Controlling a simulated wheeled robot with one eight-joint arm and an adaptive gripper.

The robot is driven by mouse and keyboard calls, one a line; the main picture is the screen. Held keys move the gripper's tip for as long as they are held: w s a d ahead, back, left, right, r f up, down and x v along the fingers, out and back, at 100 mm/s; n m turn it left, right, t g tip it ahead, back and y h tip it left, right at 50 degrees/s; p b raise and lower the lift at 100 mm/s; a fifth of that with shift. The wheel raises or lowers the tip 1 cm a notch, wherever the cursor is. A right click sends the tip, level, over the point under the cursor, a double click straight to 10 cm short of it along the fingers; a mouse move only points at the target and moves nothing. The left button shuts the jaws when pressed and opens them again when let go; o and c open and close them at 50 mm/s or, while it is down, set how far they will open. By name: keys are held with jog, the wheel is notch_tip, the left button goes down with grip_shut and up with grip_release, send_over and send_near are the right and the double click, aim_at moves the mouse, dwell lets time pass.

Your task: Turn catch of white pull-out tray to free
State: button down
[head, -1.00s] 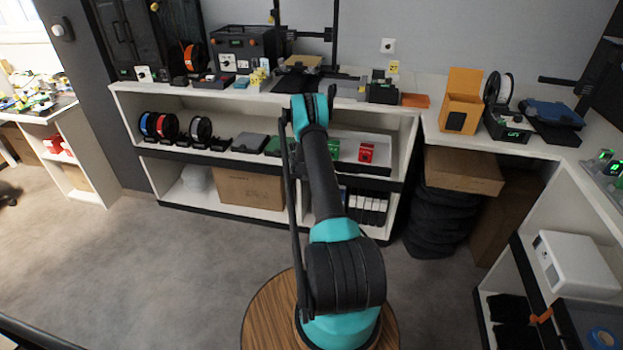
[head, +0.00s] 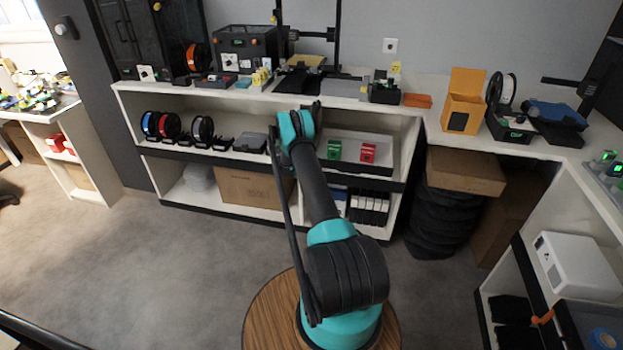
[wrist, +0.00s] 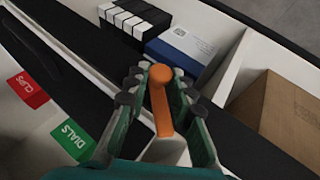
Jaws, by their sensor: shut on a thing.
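My gripper (wrist: 160,88) has its fingers around an orange catch (wrist: 160,105) in the wrist view, shut on it. The catch's rounded head lies between the fingertips and a straight orange part runs below it. The white pull-out tray (wrist: 30,125) is at the left, with a red card (wrist: 28,90) marked CLIPS and a green card (wrist: 72,140) marked DIALS. In the head view, the tray (head: 353,141) is in the upper shelf, right of my arm, with the red card (head: 368,152) and green card (head: 334,149). My arm hides the gripper and catch there.
Black-and-white boxes (wrist: 135,20) and a blue-and-white box (wrist: 180,52) stand below in the wrist view, with a cardboard box (wrist: 275,115) right of a white divider. Filament spools (head: 160,124) and a grey box (head: 250,142) are left of my arm. Open floor lies left.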

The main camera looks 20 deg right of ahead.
jog(key=c, duration=1.3)
grip_release()
jog(key=v, duration=1.2)
jog(key=shift+s+d, duration=0.1)
